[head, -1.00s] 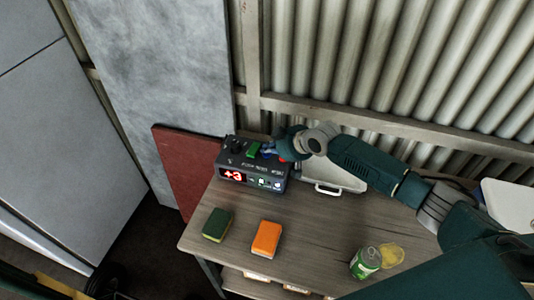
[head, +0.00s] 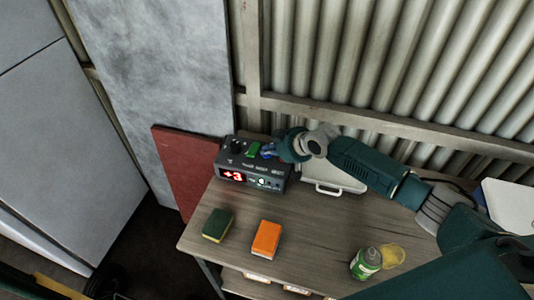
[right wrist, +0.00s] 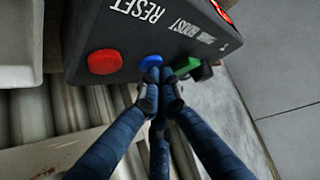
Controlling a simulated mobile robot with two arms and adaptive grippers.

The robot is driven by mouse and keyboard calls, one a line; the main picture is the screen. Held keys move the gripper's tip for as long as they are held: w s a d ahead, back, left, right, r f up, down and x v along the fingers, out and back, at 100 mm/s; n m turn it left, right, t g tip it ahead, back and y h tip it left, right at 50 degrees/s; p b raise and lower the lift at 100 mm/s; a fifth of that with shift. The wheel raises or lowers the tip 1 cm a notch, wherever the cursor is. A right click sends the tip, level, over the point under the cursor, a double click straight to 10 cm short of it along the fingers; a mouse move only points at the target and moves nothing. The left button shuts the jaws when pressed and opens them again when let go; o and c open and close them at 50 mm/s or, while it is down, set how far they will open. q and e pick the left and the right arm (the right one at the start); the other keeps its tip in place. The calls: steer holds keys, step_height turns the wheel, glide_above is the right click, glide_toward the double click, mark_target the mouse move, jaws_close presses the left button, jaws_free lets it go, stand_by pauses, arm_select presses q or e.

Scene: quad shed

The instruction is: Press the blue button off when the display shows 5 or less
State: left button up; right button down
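The dark control box (head: 243,160) stands at the back left of the wooden table. Its red display (head: 232,176) reads +3. In the right wrist view the blue button (right wrist: 150,62) sits on the box between a round red button (right wrist: 105,61) and a green switch (right wrist: 187,66). My right gripper (right wrist: 158,76) is shut and empty, its fingertips at the blue button's edge; I cannot tell whether they touch it. In the head view the right gripper (head: 270,151) reaches over the box from the right and partly hides its buttons. My left gripper is not in view.
A green container (head: 365,264) and a yellow round item (head: 393,256) are at the front right. A corrugated wall (head: 400,70) stands close behind the table.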

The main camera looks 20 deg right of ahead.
mark_target(268, 157)
steer(key=shift+r+p, duration=0.75)
steer(key=shift+r, duration=0.05)
step_height(268, 157, up, 5)
steer(key=p, duration=0.4)
steer(key=shift+p, duration=0.3)
stand_by(0.4)
